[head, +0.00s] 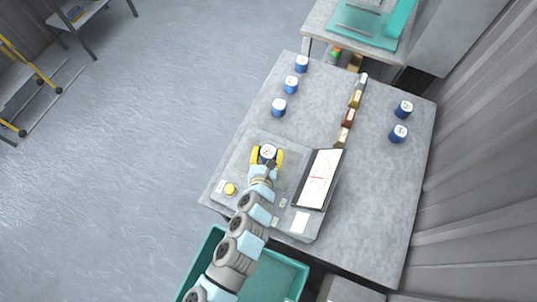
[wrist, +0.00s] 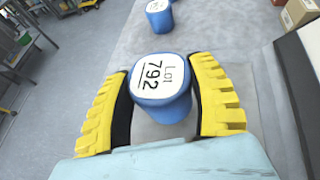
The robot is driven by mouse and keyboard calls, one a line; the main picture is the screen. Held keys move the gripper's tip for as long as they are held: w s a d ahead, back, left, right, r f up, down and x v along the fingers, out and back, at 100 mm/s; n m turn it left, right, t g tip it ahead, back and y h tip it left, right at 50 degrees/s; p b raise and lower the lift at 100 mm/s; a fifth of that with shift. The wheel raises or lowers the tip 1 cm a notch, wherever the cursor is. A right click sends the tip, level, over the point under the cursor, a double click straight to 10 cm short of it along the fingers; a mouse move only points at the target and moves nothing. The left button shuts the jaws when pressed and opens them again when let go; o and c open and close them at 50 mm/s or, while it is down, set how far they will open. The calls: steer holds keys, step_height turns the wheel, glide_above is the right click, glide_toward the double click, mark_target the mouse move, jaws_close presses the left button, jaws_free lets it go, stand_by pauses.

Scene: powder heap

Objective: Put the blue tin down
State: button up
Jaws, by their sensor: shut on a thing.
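The blue tin (wrist: 160,108) has a white lid marked "Lot 792" and stands upright between the yellow fingers of my gripper (wrist: 163,110). My gripper is shut on it; the fingers hold its left and right sides. In the head view the held tin (head: 267,153) is over the grey plate of a bench device (head: 238,152). I cannot tell whether its base touches the plate. The device has a yellow button (head: 230,188) at its front left and a white dial panel with a red line (head: 320,178) at its right.
Three similar blue tins (head: 290,85) stand in a row at the table's back left, and two more (head: 399,134) at the right. Small boxes (head: 348,118) line the middle. A teal bin (head: 285,274) is below the front edge. The table (head: 375,200) is bare at the right front.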

steer(key=shift+s+f, duration=0.1)
steer(key=shift+f, duration=0.95)
steer(key=shift+f, duration=0.15)
steer(key=o, duration=1.2)
